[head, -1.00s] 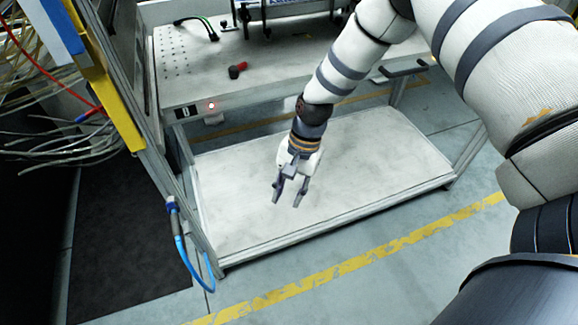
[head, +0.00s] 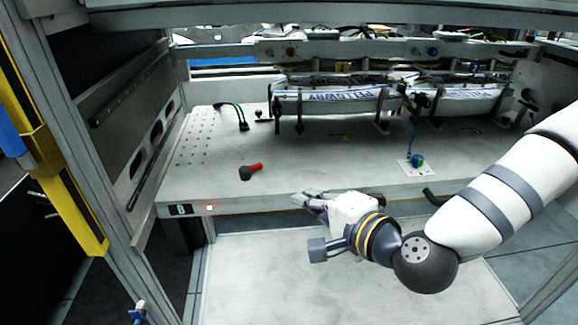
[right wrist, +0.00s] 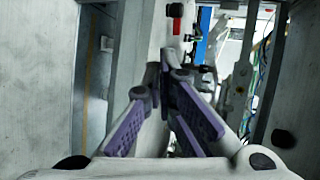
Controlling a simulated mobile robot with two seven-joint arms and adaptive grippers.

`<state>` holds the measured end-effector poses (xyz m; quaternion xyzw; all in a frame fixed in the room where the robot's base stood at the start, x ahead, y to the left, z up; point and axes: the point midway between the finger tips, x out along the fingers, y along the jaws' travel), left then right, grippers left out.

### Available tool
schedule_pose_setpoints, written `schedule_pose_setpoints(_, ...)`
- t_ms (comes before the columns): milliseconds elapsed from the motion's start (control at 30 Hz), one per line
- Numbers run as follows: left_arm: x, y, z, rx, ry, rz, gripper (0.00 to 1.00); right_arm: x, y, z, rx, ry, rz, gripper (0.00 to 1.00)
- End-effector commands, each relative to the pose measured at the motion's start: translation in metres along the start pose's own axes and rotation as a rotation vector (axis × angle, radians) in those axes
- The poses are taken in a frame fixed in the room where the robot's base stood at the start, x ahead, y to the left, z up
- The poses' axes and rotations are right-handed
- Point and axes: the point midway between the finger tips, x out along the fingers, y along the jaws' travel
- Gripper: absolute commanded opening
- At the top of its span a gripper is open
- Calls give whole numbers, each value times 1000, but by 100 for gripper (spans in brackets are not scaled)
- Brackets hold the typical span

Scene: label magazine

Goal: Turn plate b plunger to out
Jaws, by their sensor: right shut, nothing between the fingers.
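I cannot tell for certain which part is the plate b plunger. A blue-green knob (head: 417,161) stands on a small white plate at the right of the bench top in the head view. My right gripper (head: 304,200) is shut and empty at the bench's front edge, pointing left, apart from all of these knobs. In the right wrist view its purple-padded fingers (right wrist: 165,70) come together at the tips. My left gripper is not in view.
A red-and-black handle-like part (head: 251,171) lies on the bench top (head: 320,165). Two white label-like packs (head: 340,103) (head: 470,100) hang in the rear frame. A black-green cable (head: 238,117) stands at left. Frame posts (head: 88,165) bound the left. The front middle bench is clear.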

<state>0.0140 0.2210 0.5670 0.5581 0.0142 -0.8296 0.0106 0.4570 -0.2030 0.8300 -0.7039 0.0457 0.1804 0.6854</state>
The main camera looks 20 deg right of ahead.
Motion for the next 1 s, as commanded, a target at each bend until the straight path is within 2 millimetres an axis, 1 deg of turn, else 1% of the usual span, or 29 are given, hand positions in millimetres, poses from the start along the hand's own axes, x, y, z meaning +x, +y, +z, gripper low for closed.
schedule_pose_setpoints(67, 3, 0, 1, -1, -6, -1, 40, -2, -3, -2, 6, 14, -15, 0)
schedule_pose_setpoints(167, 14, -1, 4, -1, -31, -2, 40, 4, 1, -2, 7, 18, -12, 0)
schedule_pose_setpoints(267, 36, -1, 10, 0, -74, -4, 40, 16, 7, -3, 8, 18, -7, 0)
schedule_pose_setpoints(300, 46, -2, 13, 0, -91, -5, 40, 21, 7, -3, 7, 18, -8, 0)
schedule_pose_setpoints(367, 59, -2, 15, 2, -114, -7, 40, 28, 5, -2, 7, 15, -13, 0)
schedule_pose_setpoints(400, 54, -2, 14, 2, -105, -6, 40, 36, 1, -4, 2, 19, -13, 0)
schedule_pose_setpoints(433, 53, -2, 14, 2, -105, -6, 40, 42, -1, -3, 1, 18, -13, 0)
schedule_pose_setpoints(700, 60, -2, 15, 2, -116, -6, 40, 100, -5, -4, 3, 17, -16, 0)
schedule_pose_setpoints(800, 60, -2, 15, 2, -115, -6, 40, 116, -13, -4, 3, 17, -19, 0)
schedule_pose_setpoints(900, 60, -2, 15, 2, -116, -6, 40, 127, -17, -5, 4, 18, -19, 0)
schedule_pose_setpoints(1000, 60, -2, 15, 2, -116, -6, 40, 133, -19, -5, 5, 17, -17, 0)
